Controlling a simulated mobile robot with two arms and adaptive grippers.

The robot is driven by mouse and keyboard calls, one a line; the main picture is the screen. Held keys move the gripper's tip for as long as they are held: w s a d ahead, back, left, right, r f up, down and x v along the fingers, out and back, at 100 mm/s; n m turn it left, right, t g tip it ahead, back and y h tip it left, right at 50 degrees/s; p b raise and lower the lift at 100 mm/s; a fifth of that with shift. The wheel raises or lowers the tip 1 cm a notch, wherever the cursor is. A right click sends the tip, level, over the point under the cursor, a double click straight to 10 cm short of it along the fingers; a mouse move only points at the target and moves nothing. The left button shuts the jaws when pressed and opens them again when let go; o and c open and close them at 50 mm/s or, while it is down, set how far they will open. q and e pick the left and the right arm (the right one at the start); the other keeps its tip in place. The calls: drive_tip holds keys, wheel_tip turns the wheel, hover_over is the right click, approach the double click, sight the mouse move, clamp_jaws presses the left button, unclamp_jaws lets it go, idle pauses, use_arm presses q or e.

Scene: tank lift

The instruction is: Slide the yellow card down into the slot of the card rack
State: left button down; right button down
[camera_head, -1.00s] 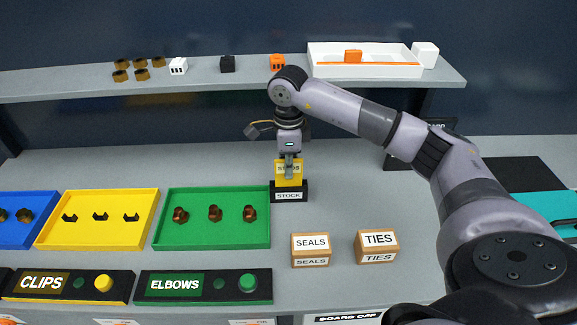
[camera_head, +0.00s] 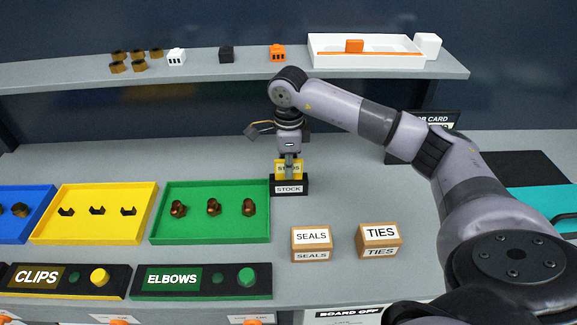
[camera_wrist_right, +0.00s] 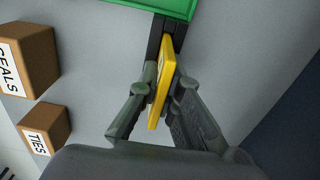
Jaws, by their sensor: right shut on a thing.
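The yellow card (camera_head: 290,172) stands upright at the black card rack (camera_head: 289,188), which is labelled STOCK. My right gripper (camera_head: 289,160) is above the rack and shut on the card's upper part. In the right wrist view the card (camera_wrist_right: 160,85) is between the two fingers (camera_wrist_right: 158,90), and its far end meets the black rack (camera_wrist_right: 165,30). The card's lower edge is hidden by the rack's front, so how deep it sits in the slot cannot be told. My left gripper is not in view.
A green tray (camera_head: 160,239) of brown parts lies left of the rack. SEALS (camera_head: 311,257) and TIES (camera_head: 379,252) boxes stand in front, to the right. A shelf (camera_head: 240,92) runs behind.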

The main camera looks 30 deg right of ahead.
drive_tip(key=shift+f, duration=0.15)
drive_tip(key=c, duration=2.2)
unclamp_jaws()
drive_tip(key=shift+c, duration=0.2)
drive_tip(key=o, duration=0.5)
drive_tip(key=shift+o, duration=0.2)
wheel_tip(320, 180, up, 12)
